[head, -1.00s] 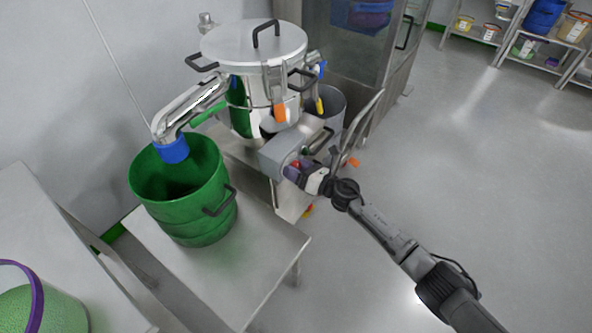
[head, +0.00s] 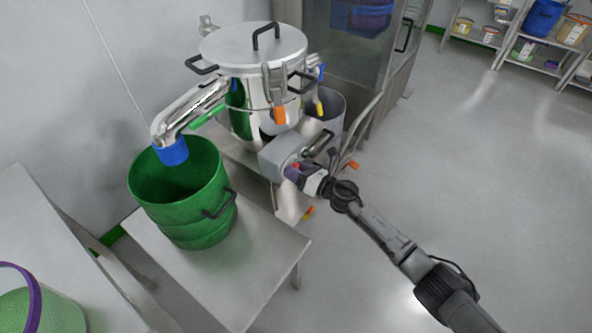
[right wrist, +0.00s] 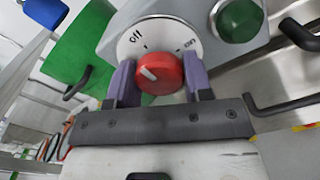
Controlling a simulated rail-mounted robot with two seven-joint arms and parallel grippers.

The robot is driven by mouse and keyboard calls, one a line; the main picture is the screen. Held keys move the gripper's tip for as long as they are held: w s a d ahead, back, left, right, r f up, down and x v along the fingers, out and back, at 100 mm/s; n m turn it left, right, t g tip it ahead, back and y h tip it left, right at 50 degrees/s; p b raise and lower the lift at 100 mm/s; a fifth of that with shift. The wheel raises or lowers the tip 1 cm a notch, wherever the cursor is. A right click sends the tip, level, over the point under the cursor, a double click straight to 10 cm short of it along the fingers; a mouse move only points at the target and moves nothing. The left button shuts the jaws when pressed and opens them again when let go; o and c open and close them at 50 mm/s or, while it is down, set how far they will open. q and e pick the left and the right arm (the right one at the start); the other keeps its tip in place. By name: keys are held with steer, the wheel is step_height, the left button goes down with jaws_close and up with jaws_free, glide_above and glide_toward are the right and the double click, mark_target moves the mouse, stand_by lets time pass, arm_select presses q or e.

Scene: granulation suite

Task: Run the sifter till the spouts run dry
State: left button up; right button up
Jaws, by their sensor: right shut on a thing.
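The steel sifter (head: 252,48) stands against the wall with its lid on. Its left spout (head: 190,108) ends in a blue sleeve (head: 172,152) over the mouth of a green drum (head: 205,190). No falling powder is discernible there. A grey drum (head: 333,112) stands behind the sifter on the right, partly hidden. My right gripper (head: 293,173) is at the grey control box (head: 277,155). In the right wrist view, its purple fingers close on the red knob (right wrist: 162,74) from both sides. The dial (right wrist: 142,28) reads "Off" at upper left. My left gripper is out of view.
A green button (right wrist: 240,18) sits right of the dial. A steel table (head: 262,255) carries the green drum. A purple-rimmed green container (head: 36,300) is at lower left. Shelves with tubs (head: 540,45) stand far right; the floor between is clear.

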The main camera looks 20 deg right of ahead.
steer(key=m+p, duration=0.1)
steer(key=m, duration=0.1)
steer(key=m+p, duration=0.1)
steer(key=shift+r+m+p, duration=0.2)
steer(key=shift+m+p, duration=0.1)
steer(key=shift+m, duration=0.1)
steer(key=m+p, duration=0.2)
steer(key=m, duration=0.2)
steer(key=shift+m+p, duration=0.3)
steer(key=m+p, duration=0.2)
steer(key=m, duration=0.3)
steer(key=shift+f+m+p, duration=0.1)
steer(key=shift+m+p, duration=0.85)
steer(key=shift+m, duration=1.45)
